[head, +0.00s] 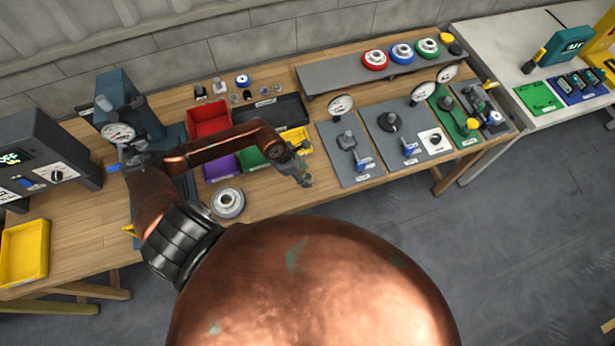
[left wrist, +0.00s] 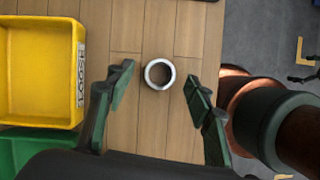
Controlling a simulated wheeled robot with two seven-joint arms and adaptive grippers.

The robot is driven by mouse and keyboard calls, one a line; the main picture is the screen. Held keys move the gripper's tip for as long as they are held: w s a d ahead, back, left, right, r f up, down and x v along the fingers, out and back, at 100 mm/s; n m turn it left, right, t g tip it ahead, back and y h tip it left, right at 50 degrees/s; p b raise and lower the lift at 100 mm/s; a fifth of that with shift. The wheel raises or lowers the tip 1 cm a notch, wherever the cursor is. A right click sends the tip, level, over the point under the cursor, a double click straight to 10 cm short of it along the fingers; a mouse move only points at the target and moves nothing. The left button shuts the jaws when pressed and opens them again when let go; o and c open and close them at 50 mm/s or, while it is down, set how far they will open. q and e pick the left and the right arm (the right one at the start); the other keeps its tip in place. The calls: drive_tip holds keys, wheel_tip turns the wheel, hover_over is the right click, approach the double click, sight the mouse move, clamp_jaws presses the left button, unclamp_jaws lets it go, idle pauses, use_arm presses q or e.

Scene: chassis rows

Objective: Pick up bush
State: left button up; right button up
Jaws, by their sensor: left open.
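The bush, a short silvery ring with a dark bore (left wrist: 159,74), stands end-up on the wooden bench in the left wrist view. My left gripper (left wrist: 158,90) is open, with one green-grey finger on each side of the bush and clear gaps between. In the head view my left gripper (head: 302,176) is over the bench's front edge, just right of the coloured bins. I cannot make out the bush there; the gripper seems to hide it. My right gripper is not in view.
A yellow bin labelled LOOSE (left wrist: 40,75) and a green bin (left wrist: 35,150) lie left of the bush. A grey fixture plate (head: 345,172) is right of the gripper in the head view. A round flanged part (head: 228,203) lies on the bench to the left.

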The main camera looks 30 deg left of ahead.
use_arm(q)
drive_tip(key=shift+x, duration=0.85)
drive_tip(key=c, duration=1.3)
